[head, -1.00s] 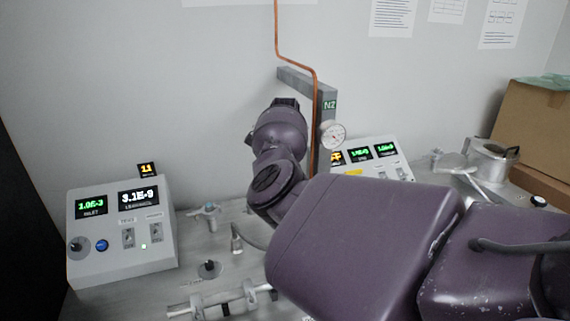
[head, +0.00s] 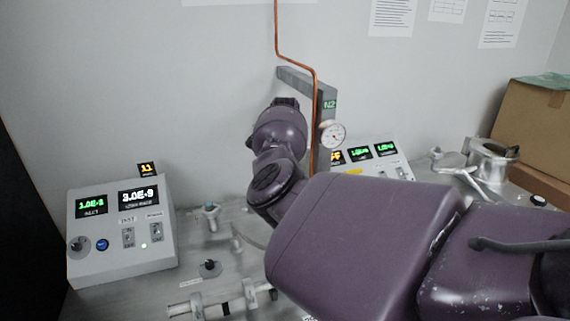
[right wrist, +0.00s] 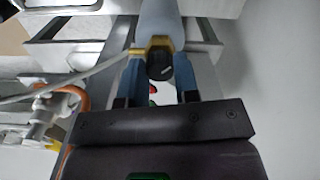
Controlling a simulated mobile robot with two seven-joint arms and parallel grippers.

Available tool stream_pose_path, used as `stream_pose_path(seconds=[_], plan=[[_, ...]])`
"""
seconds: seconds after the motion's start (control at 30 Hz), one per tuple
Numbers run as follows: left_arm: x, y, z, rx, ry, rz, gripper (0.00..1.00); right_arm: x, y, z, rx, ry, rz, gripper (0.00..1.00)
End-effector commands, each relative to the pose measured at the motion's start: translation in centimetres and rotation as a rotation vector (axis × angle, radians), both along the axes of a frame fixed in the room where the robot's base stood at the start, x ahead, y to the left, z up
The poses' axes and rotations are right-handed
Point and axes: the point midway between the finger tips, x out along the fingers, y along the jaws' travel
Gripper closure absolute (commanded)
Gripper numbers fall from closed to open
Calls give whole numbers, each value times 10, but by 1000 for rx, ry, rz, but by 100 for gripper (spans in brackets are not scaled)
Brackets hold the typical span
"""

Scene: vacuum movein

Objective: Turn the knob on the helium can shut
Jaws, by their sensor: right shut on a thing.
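In the right wrist view a pale grey-blue can (right wrist: 160,20) shows at the top, with a brass-yellow valve collar (right wrist: 137,53) at its end. A dark knob (right wrist: 160,67) sits below the collar. My right gripper (right wrist: 160,78) has its two blue fingers on either side of the knob and is shut on it. How far the knob is turned I cannot tell. In the head view my purple right arm hides the can, the knob and the gripper's fingertips. My left gripper is in neither view.
A display console (head: 122,230) stands at the left and another console (head: 372,158) behind my arm. A copper pipe (head: 277,30) runs down to a grey N2 post with a gauge (head: 333,134). A metal vessel (head: 490,158) and a cardboard box (head: 530,130) are at the right.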

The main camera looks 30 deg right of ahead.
Motion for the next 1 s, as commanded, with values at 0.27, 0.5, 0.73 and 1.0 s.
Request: stream_pose_path(seconds=[0.27, 0.5, 0.73, 1.0], plan=[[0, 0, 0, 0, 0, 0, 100, 0, 0, 1, -1, -2, 0, 45], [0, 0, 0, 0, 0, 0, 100, 0, 0, 2, -1, -1, -1, 45], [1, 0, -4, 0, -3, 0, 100, 1, 0, 28, -2, -4, -2, 45], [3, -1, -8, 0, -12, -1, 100, 1, -1, 77, -2, -4, -1, 45]])
